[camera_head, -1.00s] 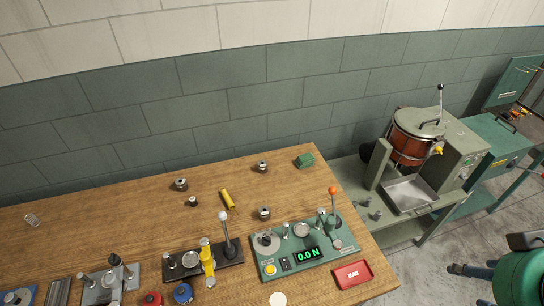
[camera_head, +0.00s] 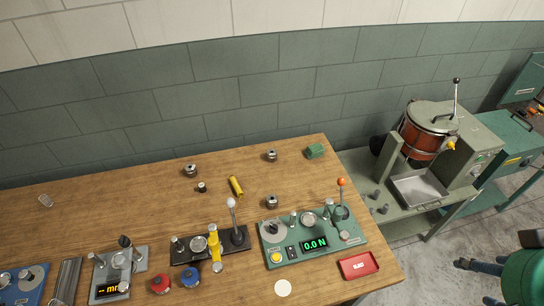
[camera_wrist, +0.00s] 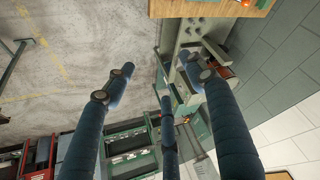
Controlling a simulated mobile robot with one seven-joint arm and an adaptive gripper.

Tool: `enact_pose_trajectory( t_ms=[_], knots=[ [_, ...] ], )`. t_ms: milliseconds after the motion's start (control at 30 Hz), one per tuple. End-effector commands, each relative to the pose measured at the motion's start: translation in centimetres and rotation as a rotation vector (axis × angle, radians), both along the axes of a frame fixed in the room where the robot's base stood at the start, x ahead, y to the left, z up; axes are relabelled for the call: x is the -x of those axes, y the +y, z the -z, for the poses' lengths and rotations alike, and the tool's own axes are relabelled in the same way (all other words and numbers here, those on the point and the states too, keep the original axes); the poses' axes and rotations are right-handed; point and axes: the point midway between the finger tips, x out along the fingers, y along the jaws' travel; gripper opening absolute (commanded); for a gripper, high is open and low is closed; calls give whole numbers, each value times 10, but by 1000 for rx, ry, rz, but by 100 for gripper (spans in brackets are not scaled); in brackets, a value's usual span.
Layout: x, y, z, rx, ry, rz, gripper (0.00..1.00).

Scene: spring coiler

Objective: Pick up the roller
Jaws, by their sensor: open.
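I cannot tell for sure which part is the roller. Several small grey metal cylindrical pieces stand on the wooden bench in the head view: one at the back left (camera_head: 191,170), a smaller dark one (camera_head: 202,187) just in front of it, one at the back middle (camera_head: 271,155), and one behind the green force tester (camera_head: 271,202). My gripper (camera_head: 474,280) is at the lower right of the head view, beyond the bench's right edge and far from these pieces. In the wrist view my gripper (camera_wrist: 160,80) has its blue fingers spread, with nothing between them.
A yellow cylinder (camera_head: 236,186) lies among the small parts. The green tester (camera_head: 314,244), a black lever fixture (camera_head: 208,247) and a red tray (camera_head: 359,265) line the bench front. A machine with a drum (camera_head: 425,136) stands right.

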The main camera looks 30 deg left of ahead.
Motion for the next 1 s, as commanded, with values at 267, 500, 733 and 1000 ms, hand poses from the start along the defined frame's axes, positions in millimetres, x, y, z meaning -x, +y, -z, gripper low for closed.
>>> enact_pose_trajectory(
  t_ms=[267,500,733,1000],
  knots=[
    [-22,8,-16,-7,18,-13,55],
    [-68,28,-41,-18,53,-37,55],
    [-119,56,-61,-28,89,-60,55],
    [-180,95,-74,-36,134,-87,55]
  ],
)
